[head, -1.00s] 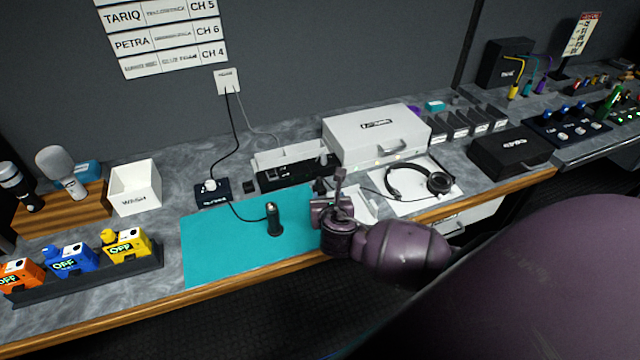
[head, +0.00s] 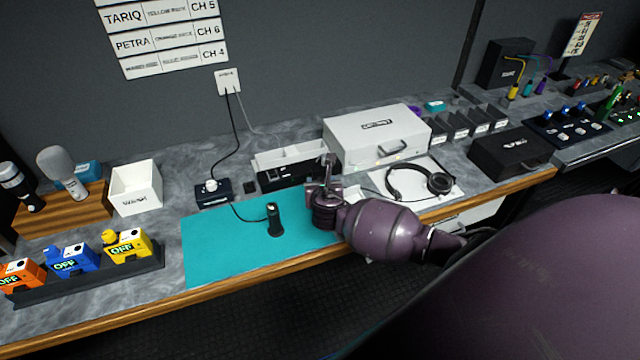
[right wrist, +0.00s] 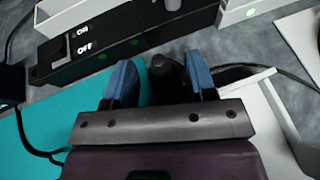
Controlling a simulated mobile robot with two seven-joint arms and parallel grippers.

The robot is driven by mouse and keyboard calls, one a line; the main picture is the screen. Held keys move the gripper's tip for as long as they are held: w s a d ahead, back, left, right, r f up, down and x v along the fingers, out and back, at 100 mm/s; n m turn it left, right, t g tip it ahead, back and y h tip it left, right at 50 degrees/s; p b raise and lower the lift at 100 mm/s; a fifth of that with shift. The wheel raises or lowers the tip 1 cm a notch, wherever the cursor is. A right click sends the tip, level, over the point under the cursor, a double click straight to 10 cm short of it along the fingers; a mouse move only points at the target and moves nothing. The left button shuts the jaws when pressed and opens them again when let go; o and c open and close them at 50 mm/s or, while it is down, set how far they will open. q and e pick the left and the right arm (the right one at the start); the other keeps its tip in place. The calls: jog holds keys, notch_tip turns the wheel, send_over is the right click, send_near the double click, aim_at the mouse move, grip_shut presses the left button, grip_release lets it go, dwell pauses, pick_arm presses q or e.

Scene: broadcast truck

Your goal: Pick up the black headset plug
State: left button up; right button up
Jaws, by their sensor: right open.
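The black headset plug (right wrist: 168,75) is a dark rounded piece in the right wrist view. It lies between the two blue fingers of my right gripper (right wrist: 161,82), which is open, with a visible gap on the plug's left side. I cannot tell whether the right finger touches it. In the head view my right gripper (head: 326,184) is over the back right of the teal mat, and its wrist hides the plug. The headset (head: 418,180) lies on a white sheet to the right. My left gripper is not in view.
A black switch unit (right wrist: 125,35) is just beyond the fingertips. A black upright cylinder (head: 274,219) stands on the teal mat (head: 215,255), left of my gripper. A white case (head: 375,140) is behind to the right. The mat's front left is clear.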

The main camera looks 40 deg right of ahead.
jog(key=shift+w, duration=0.2)
jog(key=shift+c, duration=0.3)
grip_shut()
notch_tip(320, 180, up, 20)
dwell(0.5)
